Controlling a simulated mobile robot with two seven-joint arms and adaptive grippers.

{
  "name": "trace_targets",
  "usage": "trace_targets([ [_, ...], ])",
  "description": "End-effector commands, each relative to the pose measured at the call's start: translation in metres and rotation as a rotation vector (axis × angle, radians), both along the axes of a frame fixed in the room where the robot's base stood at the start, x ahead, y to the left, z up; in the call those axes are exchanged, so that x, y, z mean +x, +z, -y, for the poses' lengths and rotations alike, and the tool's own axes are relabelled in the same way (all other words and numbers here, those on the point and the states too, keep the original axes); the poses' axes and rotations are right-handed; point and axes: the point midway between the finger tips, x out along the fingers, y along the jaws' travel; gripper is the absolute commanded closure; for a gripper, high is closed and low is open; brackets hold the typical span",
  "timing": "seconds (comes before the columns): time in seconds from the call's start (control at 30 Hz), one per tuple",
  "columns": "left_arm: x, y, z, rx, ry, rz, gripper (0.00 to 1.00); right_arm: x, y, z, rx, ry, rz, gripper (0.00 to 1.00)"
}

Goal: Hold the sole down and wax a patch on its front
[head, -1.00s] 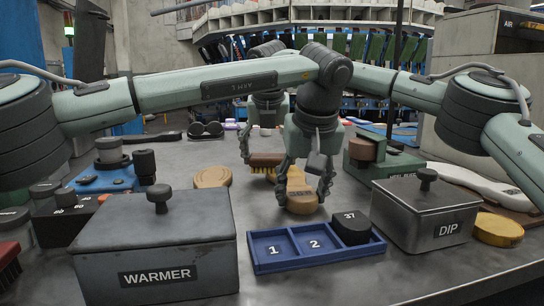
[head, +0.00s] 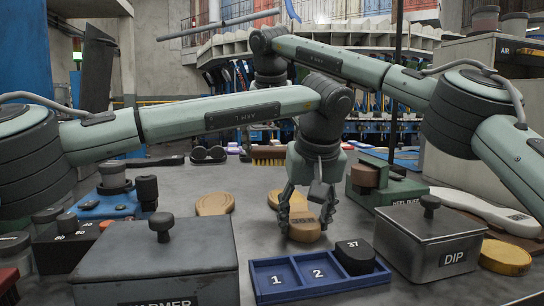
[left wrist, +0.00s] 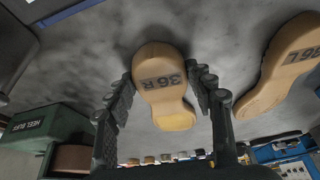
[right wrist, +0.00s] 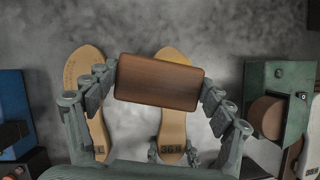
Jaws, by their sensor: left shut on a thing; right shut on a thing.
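The tan sole marked 36 R (head: 306,233) lies flat on the grey table. My left gripper (head: 306,220) is shut on its heel end, with a finger along each side; the left wrist view shows the sole (left wrist: 165,95) between the fingers. Its front end looks somewhat yellower than the heel. My right gripper (right wrist: 158,85) is shut on a brown wooden block, the back of a brush (right wrist: 158,82), held above the sole (right wrist: 173,125). The block hides the sole's middle and its own underside.
A second sole, 36 L (right wrist: 85,75), lies beside the first. A blue tray (head: 275,292), the WARMER box (head: 150,265) and the DIP box (head: 430,240) stand in front. A green heel buffer (head: 385,185) stands right.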

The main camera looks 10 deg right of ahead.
Motion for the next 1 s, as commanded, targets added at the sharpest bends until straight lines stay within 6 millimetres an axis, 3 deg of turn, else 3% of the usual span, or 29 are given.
trace_targets([
  [0.17, 0.0, 0.0, 0.0, 0.0, 0.0, 0.0, 0.8, 0.0, 0.0, 0.0, 0.001, 0.0, 0.0, 0.42],
  [0.2, 0.0, 0.0, 0.0, 0.0, 0.0, 0.0, 0.42, 0.0, 0.0, 0.0, 0.001, 0.0, 0.0, 0.42],
  [0.37, 0.0, 0.0, 0.0, 0.0, 0.0, 0.0, 0.22, 0.0, 0.0, 0.0, 0.001, 0.0, 0.001, 0.42],
  [0.73, -0.002, 0.005, 0.0, 0.0, 0.0, 0.001, 0.22, 0.0, 0.0, 0.0, 0.001, 0.0, 0.001, 0.42],
  [1.0, -0.018, 0.045, -0.001, -0.001, 0.0, 0.003, 0.22, 0.0, 0.0, 0.0, 0.001, 0.0, 0.001, 0.42],
])
